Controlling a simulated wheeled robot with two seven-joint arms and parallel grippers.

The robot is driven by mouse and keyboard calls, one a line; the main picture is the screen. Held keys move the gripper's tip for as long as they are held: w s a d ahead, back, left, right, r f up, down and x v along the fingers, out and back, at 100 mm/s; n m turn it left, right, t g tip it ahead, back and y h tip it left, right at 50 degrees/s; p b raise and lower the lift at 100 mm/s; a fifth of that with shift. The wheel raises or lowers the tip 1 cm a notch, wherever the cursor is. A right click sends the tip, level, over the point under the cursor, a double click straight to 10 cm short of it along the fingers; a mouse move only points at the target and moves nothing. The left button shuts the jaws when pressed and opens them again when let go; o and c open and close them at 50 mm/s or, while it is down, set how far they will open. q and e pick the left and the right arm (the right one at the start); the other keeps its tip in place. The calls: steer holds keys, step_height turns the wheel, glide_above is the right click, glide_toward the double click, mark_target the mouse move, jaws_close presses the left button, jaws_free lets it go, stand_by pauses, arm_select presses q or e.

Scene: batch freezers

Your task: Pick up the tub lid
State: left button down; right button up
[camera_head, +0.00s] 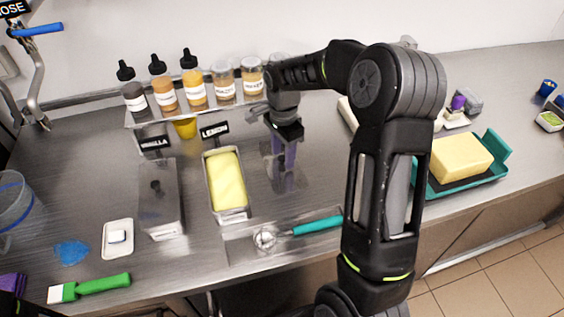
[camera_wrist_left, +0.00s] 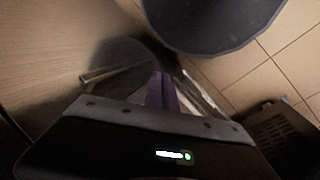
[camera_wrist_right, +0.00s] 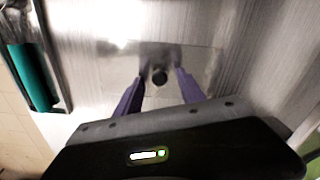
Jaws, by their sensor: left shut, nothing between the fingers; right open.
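The tub lid (camera_wrist_right: 202,62) is a clear, shiny rectangular plate with a dark round knob (camera_wrist_right: 159,77), lying flat on the steel counter. My right gripper (camera_wrist_right: 159,84) is open above it, its purple fingers on either side of the knob; contact is not visible. In the head view, my right gripper (camera_head: 282,158) points down just right of the open lemon tub (camera_head: 243,205), which holds yellow ice cream; the lid is partly hidden there. My left gripper (camera_wrist_left: 161,92) is shut and empty, away from the lid, with floor tiles visible beyond it.
A covered vanilla tub (camera_head: 158,212) stands left of the lemon tub. A teal-handled scoop (camera_head: 317,225) lies on a tray in front. Bottles and jars (camera_head: 194,90) line a shelf behind. A teal tray (camera_head: 490,172) with a yellow block is at right.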

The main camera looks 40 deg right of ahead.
steer(key=shift+c, duration=0.5)
jaws_close()
stand_by(0.3)
